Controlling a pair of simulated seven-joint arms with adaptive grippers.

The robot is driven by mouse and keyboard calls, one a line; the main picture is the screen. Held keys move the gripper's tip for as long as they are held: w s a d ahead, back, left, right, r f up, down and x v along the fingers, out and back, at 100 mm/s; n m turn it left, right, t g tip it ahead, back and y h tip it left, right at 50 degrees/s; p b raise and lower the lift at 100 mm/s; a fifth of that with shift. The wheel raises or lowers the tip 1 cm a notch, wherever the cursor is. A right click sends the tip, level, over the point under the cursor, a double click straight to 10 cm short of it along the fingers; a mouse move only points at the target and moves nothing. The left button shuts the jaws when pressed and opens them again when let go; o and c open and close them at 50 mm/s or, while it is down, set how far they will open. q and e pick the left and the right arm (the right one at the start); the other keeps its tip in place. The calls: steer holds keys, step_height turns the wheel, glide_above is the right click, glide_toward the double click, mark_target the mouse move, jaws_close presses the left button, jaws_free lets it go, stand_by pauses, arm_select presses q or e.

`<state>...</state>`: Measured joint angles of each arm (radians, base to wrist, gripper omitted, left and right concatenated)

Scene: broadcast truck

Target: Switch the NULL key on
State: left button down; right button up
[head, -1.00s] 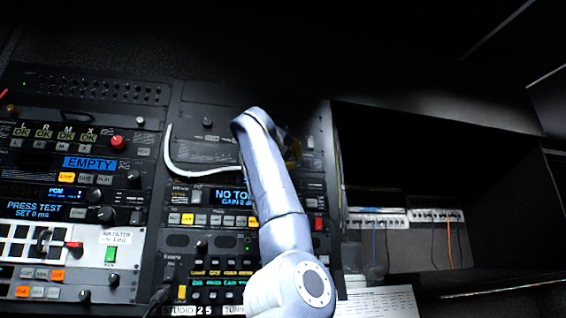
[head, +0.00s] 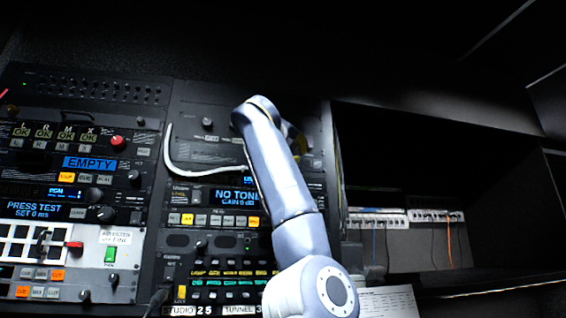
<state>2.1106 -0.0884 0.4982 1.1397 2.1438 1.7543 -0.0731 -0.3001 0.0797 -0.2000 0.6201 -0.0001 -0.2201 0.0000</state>
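A rack unit with a blue display (head: 236,196) reading NO TONE and a gain line stands in the middle bay. Below the display is a row of small keys (head: 201,219); some are lit yellow, such as one at the left (head: 187,219) and one at the right (head: 254,221). I cannot read which is the NULL key. My pale arm rises from the bottom centre, in front of the right part of this unit. My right gripper is not seen.
A white cable (head: 200,170) curves across the panel left of the arm. A lower panel (head: 225,279) holds rows of lit keys. The left rack bay has a blue EMPTY display (head: 90,163) and a red knob (head: 117,141). A dark recess with patch cables (head: 449,235) lies right.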

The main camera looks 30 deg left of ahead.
arm_select(q)
steer(key=shift+s+d, duration=0.45)
stand_by(0.6)
